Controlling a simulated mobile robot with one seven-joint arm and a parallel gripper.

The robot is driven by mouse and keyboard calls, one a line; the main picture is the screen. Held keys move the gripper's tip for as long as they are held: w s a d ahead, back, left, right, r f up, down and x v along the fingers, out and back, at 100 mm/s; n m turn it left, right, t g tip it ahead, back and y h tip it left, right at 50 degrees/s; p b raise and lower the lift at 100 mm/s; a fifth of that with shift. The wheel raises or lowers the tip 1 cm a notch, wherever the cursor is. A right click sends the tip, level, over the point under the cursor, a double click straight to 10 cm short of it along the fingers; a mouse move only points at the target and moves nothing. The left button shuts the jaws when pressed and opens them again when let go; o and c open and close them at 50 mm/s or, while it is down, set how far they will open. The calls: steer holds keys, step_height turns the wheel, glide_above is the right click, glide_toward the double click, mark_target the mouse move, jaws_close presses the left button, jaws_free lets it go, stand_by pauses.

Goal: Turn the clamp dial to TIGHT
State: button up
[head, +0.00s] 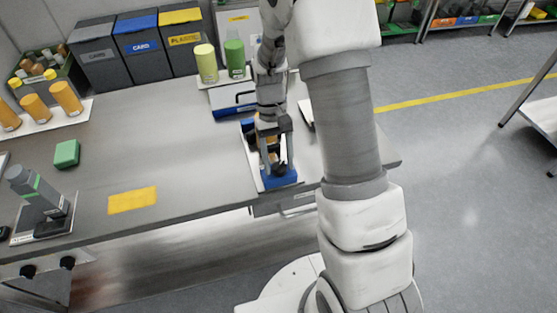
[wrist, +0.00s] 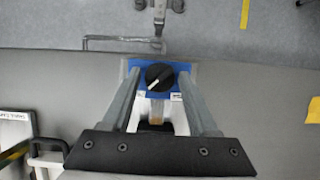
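The clamp dial (wrist: 159,77) is a round black knob with a light pointer line, on a blue plate (wrist: 133,73) at the end of a device. In the wrist view its pointer slants down to the left. Small white labels sit beside the knob, too small to read. My gripper (wrist: 158,72) is open, with one finger on each side of the dial and clear space between them. In the head view my gripper (head: 276,150) is over the blue-based device (head: 280,181) at the bench's front right. The arm and fingers hide much of the device there.
Bins (head: 136,46) line the back. The bench's front edge is close.

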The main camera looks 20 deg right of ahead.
steer(key=shift+o, duration=0.8)
steer(key=shift+r, duration=0.1)
steer(key=p+v, duration=0.1)
steer(key=v, duration=1.6)
steer(key=shift+w+r, duration=0.1)
